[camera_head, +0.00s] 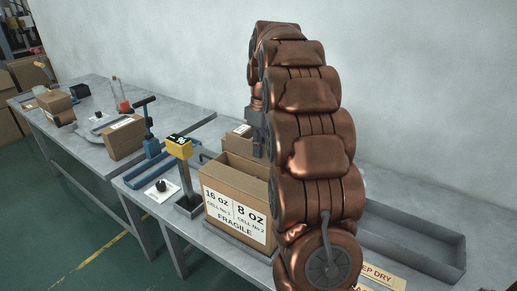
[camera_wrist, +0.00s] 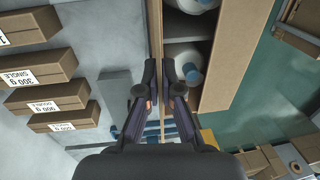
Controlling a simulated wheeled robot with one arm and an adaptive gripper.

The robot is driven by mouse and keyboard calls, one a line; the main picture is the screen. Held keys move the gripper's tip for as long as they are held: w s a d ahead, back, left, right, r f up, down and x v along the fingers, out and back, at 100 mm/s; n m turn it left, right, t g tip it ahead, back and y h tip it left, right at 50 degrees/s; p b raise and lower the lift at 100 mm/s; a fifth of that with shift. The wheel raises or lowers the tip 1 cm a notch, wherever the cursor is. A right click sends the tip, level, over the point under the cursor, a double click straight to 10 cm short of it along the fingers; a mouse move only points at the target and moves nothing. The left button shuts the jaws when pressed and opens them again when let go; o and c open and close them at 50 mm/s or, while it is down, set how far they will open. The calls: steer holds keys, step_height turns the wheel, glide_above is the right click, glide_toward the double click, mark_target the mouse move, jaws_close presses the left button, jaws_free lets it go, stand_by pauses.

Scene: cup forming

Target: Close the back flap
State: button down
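The open cardboard box (camera_head: 236,212) stands on the near table, with a white "16 oz / 8 oz FRAGILE" label on its front. In the wrist view, its interior shows white rounded items (camera_wrist: 184,63) in separate cells. A wide brown flap (camera_wrist: 237,55) extends on the floor side. A narrow brown strip (camera_wrist: 155,30) on the opposite side seems to be the back flap, seen nearly edge-on. My gripper (camera_wrist: 160,78) has its fingers apart, one on either side of that strip's line. Contact cannot be told. In the head view my arm hides part of the box.
Several small labelled cartons (camera_wrist: 45,67) lie on the grey table behind the box. A yellow-headed device (camera_head: 180,147) stands left of the box, and a grey tray (camera_head: 410,238) lies right of my arm. Another table with cartons is farther left.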

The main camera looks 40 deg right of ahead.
mark_target(258, 162)
steer(key=shift+a+f+b, duration=0.1)
steer(key=shift+b, duration=0.25)
steer(key=h+b, duration=0.1)
steer(key=b, duration=0.1)
steer(key=a+t+h+b, duration=0.1)
steer(key=h+b, duration=0.1)
steer(key=shift+s+f, duration=0.15)
steer(key=shift+s, duration=0.05)
steer(key=h+b, duration=0.1)
steer(key=a+h+b, duration=0.1)
steer(key=t+h+b, duration=0.1)
steer(key=shift+s+a+f+b, duration=0.15)
steer(key=shift+s+f+b, duration=0.1)
steer(key=shift+s+b, duration=0.1)
steer(key=h+b, duration=0.2)
steer(key=a+f+t+h+b, duration=0.1)
steer(key=h+b, duration=0.1)
steer(key=b, duration=0.1)
steer(key=shift+s+a+t, duration=0.15)
steer(key=shift+s+t, duration=0.05)
steer(key=shift+t, duration=0.1)
steer(key=h+b, duration=0.2)
steer(key=shift+a+f+t+b, duration=0.2)
steer(key=shift+a+t+b, duration=0.05)
steer(key=shift+t+b, duration=0.15)
steer(key=shift+h, duration=0.4)
steer(key=c, duration=1.8)
jaws_free()
steer(key=o, duration=0.4)
steer(key=shift+o, duration=0.2)
